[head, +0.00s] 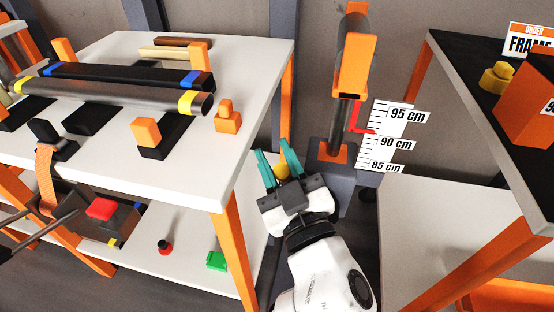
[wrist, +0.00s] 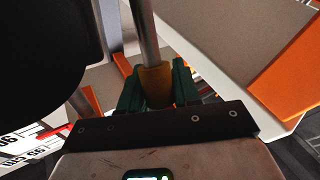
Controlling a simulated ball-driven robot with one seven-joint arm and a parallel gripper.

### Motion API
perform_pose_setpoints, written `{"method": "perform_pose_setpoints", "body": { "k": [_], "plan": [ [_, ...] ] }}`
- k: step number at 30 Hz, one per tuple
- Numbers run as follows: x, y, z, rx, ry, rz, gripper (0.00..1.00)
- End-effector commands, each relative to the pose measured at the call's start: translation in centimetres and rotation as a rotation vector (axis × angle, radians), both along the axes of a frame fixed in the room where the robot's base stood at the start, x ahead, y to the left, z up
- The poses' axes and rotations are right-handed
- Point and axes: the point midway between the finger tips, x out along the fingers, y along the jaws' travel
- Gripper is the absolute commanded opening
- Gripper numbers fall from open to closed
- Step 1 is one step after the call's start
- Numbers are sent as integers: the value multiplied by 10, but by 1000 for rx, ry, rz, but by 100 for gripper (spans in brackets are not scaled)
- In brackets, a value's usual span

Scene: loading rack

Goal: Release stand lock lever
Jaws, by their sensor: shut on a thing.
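The stand (head: 344,112) is a grey post with an orange head, rising from an orange and dark base. My gripper (head: 273,150) is at the lower left of the post, with its green fingers pointing up and away. A yellow knob (head: 282,172), which looks like the lock lever's grip, shows between the fingers. In the wrist view, the fingers are shut on this yellow-orange grip (wrist: 157,83), which sits on the end of a grey rod (wrist: 146,35). The fingers hide the grip's sides, and the head view does not show where the rod joins the stand.
A height scale (head: 385,137) stands right of the post, with a red pointer a little above 90 cm. A white table (head: 225,170) with tubes and orange blocks stands at left. A dark-topped rack (head: 470,105) and a white surface (head: 440,215) are at right.

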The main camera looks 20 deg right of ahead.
Motion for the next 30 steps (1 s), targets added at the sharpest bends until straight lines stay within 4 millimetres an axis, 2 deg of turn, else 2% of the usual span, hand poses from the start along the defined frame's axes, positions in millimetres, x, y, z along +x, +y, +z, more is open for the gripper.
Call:
{"method": "perform_pose_setpoints", "body": {
  "k": [7,8,14,23,26,30],
  "plan": [
    [0,0,0,-1,1,-1,0],
    [0,0,0,-1,1,-1,35],
    [0,0,0,0,1,0,53],
    [-3,0,-2,0,1,0,53],
    [-14,1,-7,1,2,1,53],
    [-39,2,-16,2,2,3,53]
  ]
}}
